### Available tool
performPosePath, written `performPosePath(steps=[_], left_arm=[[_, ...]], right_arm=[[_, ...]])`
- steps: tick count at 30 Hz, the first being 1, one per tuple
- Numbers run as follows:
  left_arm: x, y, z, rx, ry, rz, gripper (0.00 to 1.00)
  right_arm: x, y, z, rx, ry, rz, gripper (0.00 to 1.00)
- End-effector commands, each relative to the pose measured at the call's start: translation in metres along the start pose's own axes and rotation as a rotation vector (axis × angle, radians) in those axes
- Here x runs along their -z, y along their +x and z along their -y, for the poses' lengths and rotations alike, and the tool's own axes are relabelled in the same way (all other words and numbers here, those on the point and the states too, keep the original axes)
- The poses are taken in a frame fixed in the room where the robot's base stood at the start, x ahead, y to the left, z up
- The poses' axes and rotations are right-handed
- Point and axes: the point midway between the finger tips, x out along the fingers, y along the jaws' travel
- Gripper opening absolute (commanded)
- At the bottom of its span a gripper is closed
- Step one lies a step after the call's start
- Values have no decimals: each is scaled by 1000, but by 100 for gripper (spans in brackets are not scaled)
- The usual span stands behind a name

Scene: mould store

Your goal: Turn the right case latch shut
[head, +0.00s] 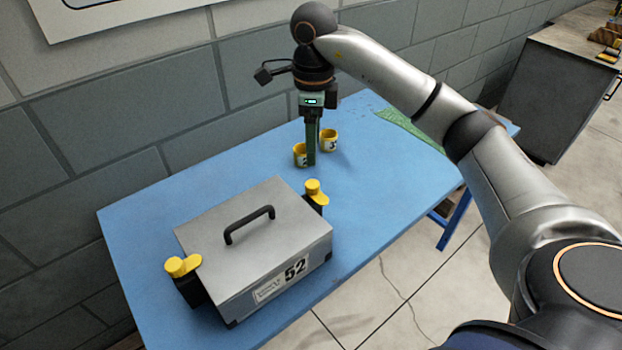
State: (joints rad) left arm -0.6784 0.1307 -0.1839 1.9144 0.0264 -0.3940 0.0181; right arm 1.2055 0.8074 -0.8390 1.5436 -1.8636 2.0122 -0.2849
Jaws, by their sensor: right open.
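The grey case (240,262) with a black handle (249,225) and a "52" label stands on the blue table. The right case latch (315,190) is a yellow knob with a lever on a black mount at the case's right side. A matching left latch (182,266) sits on the left side. My left gripper is out of view.
A green item (407,128) lies at the table's far end. A block wall (160,100) runs behind the blue table (150,210). A grey cabinet (560,85) stands at upper right.

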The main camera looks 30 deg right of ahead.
Motion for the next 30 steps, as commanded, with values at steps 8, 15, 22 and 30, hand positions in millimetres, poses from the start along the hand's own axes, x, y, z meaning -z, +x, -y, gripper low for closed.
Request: performPosePath(steps=[8,15,22,30], left_arm=[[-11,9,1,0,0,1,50],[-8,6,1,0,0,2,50],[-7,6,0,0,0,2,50],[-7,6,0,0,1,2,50]], right_arm=[[-1,56,-2,-6,-4,1,68],[-1,89,-1,-4,-2,1,68],[-1,100,-1,-1,-2,3,68],[-1,100,-1,-1,-2,3,61]])
